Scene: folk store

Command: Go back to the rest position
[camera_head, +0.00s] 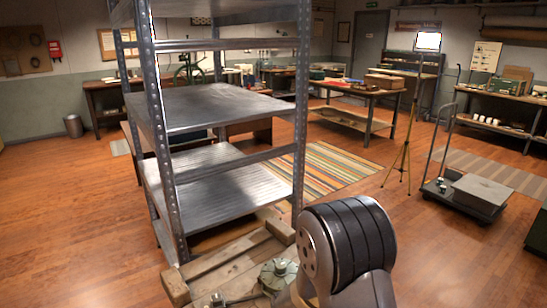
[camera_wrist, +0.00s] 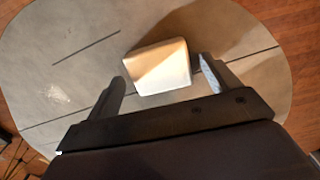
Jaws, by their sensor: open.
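My gripper (camera_wrist: 163,74) shows in the wrist view with its two dark fingers apart, and nothing is gripped between them. A pale, box-like object (camera_wrist: 160,66) lies beyond the fingertips, on or over a grey rounded surface (camera_wrist: 60,50) with thin dark lines. I cannot tell what this object is or how far below the fingers it lies. In the head view, a part of my arm stands at the bottom centre, and my gripper is out of that picture.
A metal shelving rack (camera_head: 218,106) stands close at left, with a wooden pallet (camera_head: 235,268) at its foot. A trolley (camera_head: 462,205) carries a grey box (camera_head: 482,192) at right, near a tripod lamp (camera_head: 407,140). A striped rug (camera_head: 325,168) and open wooden floor lie between.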

